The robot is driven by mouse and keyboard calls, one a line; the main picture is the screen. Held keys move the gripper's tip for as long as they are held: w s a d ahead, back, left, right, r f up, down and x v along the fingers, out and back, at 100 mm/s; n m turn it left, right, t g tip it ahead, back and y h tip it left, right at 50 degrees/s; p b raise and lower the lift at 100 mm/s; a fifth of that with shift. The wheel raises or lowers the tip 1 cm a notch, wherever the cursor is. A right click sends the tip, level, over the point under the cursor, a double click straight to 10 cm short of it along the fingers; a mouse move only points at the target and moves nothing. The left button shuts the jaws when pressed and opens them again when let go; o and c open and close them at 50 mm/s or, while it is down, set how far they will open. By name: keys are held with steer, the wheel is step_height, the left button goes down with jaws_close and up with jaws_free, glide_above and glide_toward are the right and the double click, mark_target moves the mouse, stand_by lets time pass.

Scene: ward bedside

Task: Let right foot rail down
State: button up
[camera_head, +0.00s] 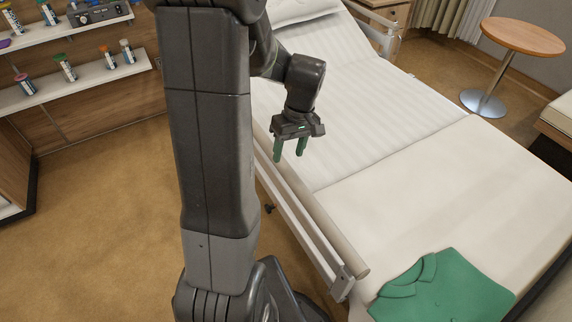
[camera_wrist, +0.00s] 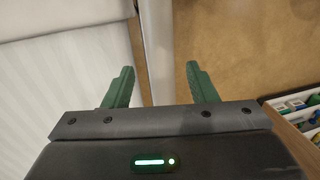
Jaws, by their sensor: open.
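A pale side rail (camera_head: 306,225) runs along the bed's near edge in the head view, with a beige rounded bar and an end bracket near the green shirt. I cannot tell surely how high it stands. A small dark knob (camera_head: 269,208) shows beside the rail, over the floor. My gripper (camera_head: 289,158) has green fingers, points down and is open and empty above the bed's near edge, by the rail's far end. In the wrist view, my gripper (camera_wrist: 160,70) has its fingers apart, with a pale rail strip (camera_wrist: 158,45) showing between them. No contact is visible.
The bed (camera_head: 420,190) has a raised head section, and a folded green shirt (camera_head: 443,290) lies at its near end. Shelves with bottles (camera_head: 75,75) stand at left. A round table (camera_head: 522,36) stands at back right.

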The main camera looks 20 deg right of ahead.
mark_target(286, 164)
steer(key=f, duration=0.2)
steer(key=a+f, duration=0.1)
steer(key=f, duration=0.2)
steer(key=shift+s, duration=0.1)
jaws_close()
